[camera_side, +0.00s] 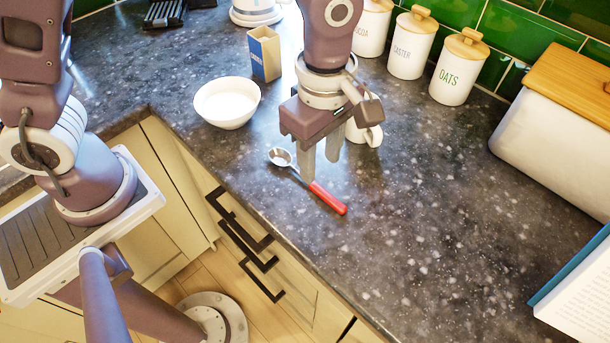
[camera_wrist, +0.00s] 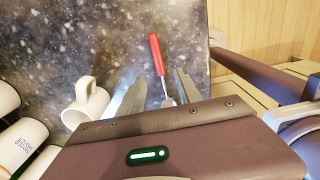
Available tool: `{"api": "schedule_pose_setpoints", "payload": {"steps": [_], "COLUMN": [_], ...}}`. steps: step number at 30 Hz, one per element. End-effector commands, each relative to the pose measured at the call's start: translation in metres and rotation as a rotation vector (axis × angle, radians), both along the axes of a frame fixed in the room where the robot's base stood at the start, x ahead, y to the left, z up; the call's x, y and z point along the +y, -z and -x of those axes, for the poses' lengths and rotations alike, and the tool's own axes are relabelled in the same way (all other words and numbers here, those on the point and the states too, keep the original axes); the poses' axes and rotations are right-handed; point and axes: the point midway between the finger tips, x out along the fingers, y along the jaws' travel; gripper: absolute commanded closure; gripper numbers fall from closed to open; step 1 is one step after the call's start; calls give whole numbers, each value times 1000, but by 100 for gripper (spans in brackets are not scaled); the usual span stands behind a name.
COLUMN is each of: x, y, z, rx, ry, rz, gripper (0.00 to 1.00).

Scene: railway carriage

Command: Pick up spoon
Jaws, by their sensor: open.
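A spoon with a red handle (camera_side: 328,198) and a metal bowl (camera_side: 281,157) lies on the dark speckled counter near its front edge. My gripper (camera_side: 320,163) is open above the spoon, fingers pointing down, and one finger hides part of the spoon's neck in the side view. In the wrist view the red handle (camera_wrist: 157,54) points away from my gripper (camera_wrist: 155,92). The metal neck shows between the two open fingers there, and the spoon's bowl is hidden behind the gripper body. I cannot tell whether a finger touches the spoon.
A white mug (camera_side: 366,133) stands close behind my gripper. A white bowl (camera_side: 227,102) and a small carton (camera_side: 264,54) stand to the left. Canisters (camera_side: 458,68) and a bread bin (camera_side: 555,140) line the back. The counter right of the spoon is clear.

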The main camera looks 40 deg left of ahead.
Motion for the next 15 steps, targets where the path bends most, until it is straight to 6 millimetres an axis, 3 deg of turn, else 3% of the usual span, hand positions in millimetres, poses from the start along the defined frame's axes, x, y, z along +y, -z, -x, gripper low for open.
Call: {"api": "schedule_pose_setpoints", "payload": {"steps": [9,15], "x": [5,5], "y": [54,65], "z": [0,-1], "rx": [5,1], "ry": [-3,-3], "rz": [-2,0], "gripper": [59,59]}}
